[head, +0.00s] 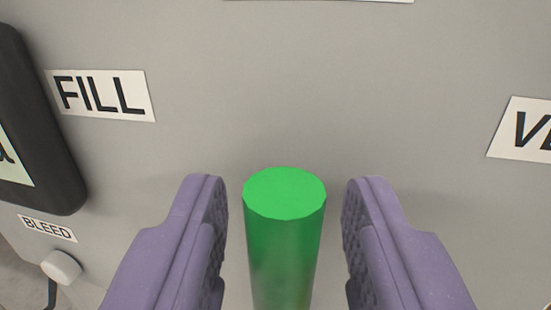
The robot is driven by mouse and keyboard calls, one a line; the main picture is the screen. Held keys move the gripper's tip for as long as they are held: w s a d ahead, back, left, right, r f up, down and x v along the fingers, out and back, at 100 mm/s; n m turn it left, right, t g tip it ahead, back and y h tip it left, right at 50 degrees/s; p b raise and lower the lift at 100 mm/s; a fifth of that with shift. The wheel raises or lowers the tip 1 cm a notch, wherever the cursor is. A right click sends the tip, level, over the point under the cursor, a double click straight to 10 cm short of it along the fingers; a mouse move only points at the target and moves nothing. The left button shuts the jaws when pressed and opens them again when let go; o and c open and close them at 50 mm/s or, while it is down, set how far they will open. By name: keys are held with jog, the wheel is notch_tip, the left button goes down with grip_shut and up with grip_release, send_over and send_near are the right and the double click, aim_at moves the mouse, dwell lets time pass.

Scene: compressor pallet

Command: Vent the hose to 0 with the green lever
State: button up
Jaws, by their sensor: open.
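The green lever (284,240) stands out from a grey panel at the bottom middle of the head view, its round end facing me. My gripper (284,200) is open, with one purple finger on each side of the lever. A gap shows between the lever and each finger. The lever's lower part and its pivot are out of the picture. A FILL label (101,95) is on the panel to the left of the lever. A partly cut-off label starting with "VE" (525,130) is on the right.
A black-framed device with a pale display (40,130) is at the left edge, mostly cut off. Below it are a BLEED label (47,228) and a small white knob (61,266). The grey panel (300,80) is bare above the lever, up to a cut-off label at the top.

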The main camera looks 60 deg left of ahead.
jog(key=shift+a, duration=0.25)
grip_shut()
